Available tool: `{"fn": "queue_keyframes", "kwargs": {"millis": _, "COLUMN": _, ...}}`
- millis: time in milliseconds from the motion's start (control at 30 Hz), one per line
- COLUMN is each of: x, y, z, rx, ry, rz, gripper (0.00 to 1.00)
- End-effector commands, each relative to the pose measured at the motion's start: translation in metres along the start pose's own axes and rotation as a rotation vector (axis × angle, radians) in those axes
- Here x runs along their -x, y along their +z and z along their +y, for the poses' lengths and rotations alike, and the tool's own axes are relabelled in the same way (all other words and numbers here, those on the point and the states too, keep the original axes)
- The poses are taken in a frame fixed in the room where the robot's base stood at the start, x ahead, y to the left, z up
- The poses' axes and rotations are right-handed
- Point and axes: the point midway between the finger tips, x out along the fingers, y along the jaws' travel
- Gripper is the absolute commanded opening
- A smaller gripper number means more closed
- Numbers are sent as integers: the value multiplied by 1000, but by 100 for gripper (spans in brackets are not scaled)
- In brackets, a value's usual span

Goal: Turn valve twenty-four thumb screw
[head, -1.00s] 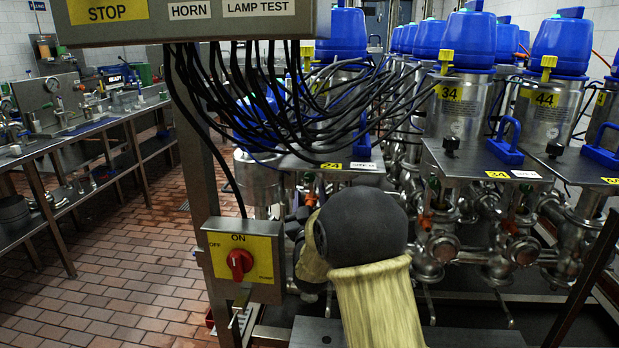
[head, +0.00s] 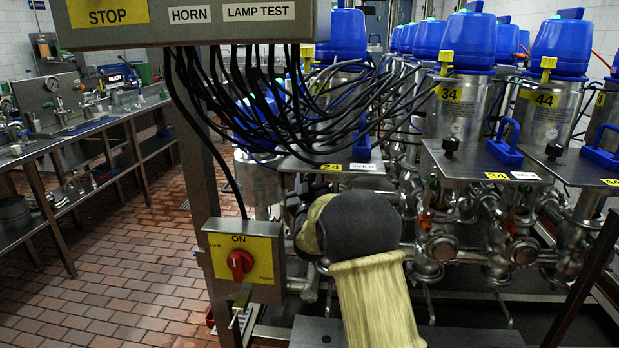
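The valve twenty-four plate (head: 375,167) carries a yellow "24" label (head: 331,167) and a white tag beside it. A blue handle (head: 362,140) stands on the plate, partly behind black cables. I cannot make out the valve twenty-four thumb screw; cables and my arm cover much of that area. My arm, with a dark round joint and a cream-coloured link, rises from the bottom centre in front of and below the plate. My gripper's fingers do not show; they are hidden behind my arm or out of view.
A control box (head: 243,262) with a red knob stands left of my arm. A bundle of black cables (head: 290,110) hangs from the panel (head: 190,22) above. Valve thirty-four's plate (head: 460,165) is to the right. Tiled floor (head: 120,270) is clear at left.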

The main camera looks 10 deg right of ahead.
Motion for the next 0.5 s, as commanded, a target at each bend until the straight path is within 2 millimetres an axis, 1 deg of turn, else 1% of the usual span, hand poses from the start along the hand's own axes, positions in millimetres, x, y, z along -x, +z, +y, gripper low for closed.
{"fn": "queue_keyframes", "kwargs": {"millis": 33, "x": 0, "y": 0, "z": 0, "rx": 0, "ry": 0, "rz": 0, "gripper": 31}}
{"fn": "queue_keyframes", "kwargs": {"millis": 167, "x": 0, "y": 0, "z": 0, "rx": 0, "ry": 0, "rz": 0, "gripper": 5}}
{"fn": "queue_keyframes", "kwargs": {"millis": 200, "x": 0, "y": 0, "z": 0, "rx": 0, "ry": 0, "rz": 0, "gripper": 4}}
{"fn": "queue_keyframes", "kwargs": {"millis": 300, "x": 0, "y": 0, "z": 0, "rx": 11, "ry": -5, "rz": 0, "gripper": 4}}
{"fn": "queue_keyframes", "kwargs": {"millis": 500, "x": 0, "y": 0, "z": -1, "rx": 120, "ry": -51, "rz": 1, "gripper": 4}}
